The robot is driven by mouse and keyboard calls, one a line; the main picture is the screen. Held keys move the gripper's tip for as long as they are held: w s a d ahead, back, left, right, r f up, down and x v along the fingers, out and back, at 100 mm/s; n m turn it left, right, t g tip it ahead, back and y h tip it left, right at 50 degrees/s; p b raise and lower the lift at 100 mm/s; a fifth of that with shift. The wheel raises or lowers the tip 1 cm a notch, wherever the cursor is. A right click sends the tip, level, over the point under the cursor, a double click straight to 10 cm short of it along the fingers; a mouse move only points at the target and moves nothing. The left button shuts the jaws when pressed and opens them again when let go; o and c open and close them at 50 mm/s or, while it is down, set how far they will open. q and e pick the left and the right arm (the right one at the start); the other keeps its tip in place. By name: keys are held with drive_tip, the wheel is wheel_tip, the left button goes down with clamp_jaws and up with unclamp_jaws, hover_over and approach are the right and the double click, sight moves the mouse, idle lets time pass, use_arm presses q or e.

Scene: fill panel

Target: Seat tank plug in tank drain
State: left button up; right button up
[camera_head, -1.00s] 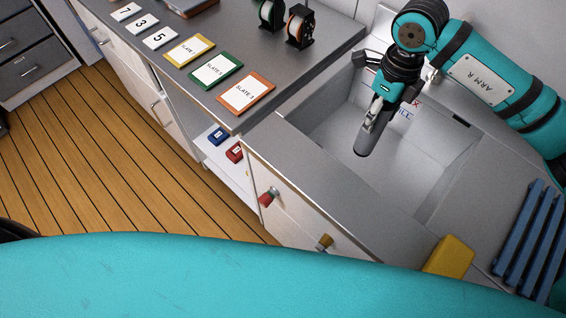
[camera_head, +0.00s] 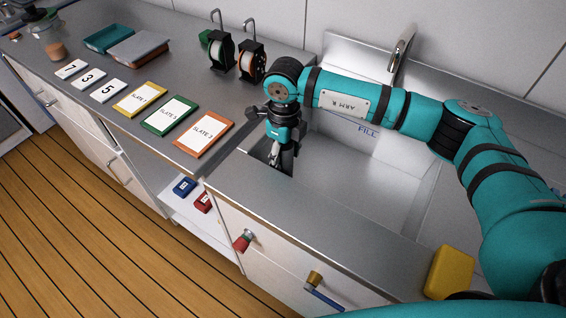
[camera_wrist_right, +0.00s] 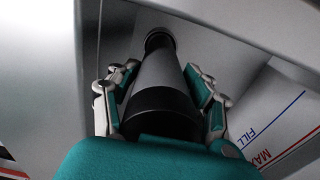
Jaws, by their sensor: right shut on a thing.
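My right gripper (camera_head: 276,152) is inside the left end of the grey metal tank (camera_head: 352,185), close to its left wall. In the right wrist view its fingers (camera_wrist_right: 160,95) are shut around the tank plug (camera_wrist_right: 158,82), a long tapered piece with a grey middle and black bands. The plug points away from the wrist, and its far black end lies near the tank's inner surfaces. I cannot tell whether that end touches anything. In the head view the gripper and the tank's front edge hide most of the plug. The drain cannot be made out. My left gripper is not in view.
A tap (camera_head: 402,52) stands behind the tank, and a yellow block (camera_head: 449,272) sits at its front right. Slates (camera_head: 205,133), number cards (camera_head: 88,81) and spools (camera_head: 252,64) are on the left counter. The tank's middle and right are clear below my arm.

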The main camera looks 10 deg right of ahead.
sight(284, 164)
drive_tip(key=shift+f, duration=1.6)
drive_tip(key=o, duration=1.3)
drive_tip(key=shift+f, duration=0.15)
wheel_tip(284, 164, up, 12)
drive_tip(key=shift+r+b, duration=0.2)
drive_tip(key=shift+b, duration=0.3)
drive_tip(key=shift+s+f, duration=0.1)
drive_tip(key=shift+f, duration=0.05)
